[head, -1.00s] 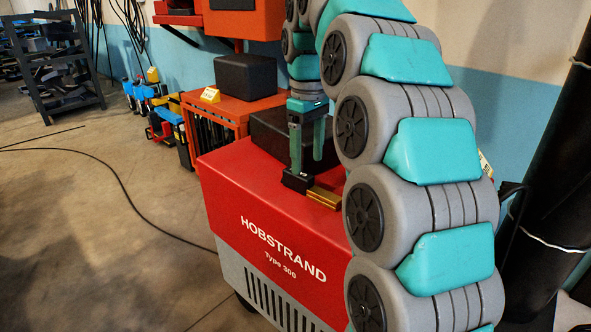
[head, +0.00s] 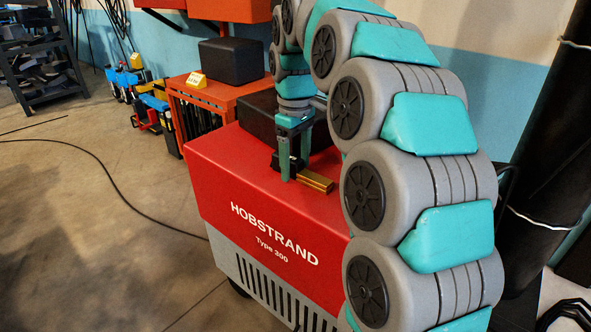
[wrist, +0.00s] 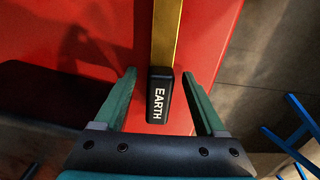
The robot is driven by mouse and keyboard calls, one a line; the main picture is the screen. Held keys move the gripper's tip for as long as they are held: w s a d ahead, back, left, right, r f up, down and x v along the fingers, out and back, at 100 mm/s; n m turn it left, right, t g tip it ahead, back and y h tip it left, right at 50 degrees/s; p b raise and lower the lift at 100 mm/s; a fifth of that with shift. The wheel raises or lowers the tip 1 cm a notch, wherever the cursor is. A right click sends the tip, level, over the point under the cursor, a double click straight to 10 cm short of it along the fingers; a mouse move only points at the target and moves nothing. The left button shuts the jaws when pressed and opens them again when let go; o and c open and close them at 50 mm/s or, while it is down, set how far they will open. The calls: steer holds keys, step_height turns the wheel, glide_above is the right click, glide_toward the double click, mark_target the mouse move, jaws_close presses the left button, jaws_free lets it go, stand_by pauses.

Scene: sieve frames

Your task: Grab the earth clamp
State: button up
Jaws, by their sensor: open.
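The earth clamp is a black block marked EARTH (wrist: 159,97) with a brass bar (wrist: 165,35) running away from it. In the head view its brass bar (head: 315,180) lies on the red top of the Hobstrand machine (head: 240,165). The black part is partly hidden there by my gripper (head: 295,165). My gripper points down and is open. In the wrist view its green fingers (wrist: 159,78) stand one on each side of the black block, with a gap on both sides. Neither finger visibly touches it.
A dark box (head: 262,112) sits on the red machine just behind my gripper. An orange cabinet (head: 215,95) with a black box (head: 228,60) stands behind. A dark pipe (head: 550,130) rises at right. A cable crosses the open floor at left.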

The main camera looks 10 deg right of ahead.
steer(key=shift+f, duration=0.25)
jaws_close()
stand_by(0.4)
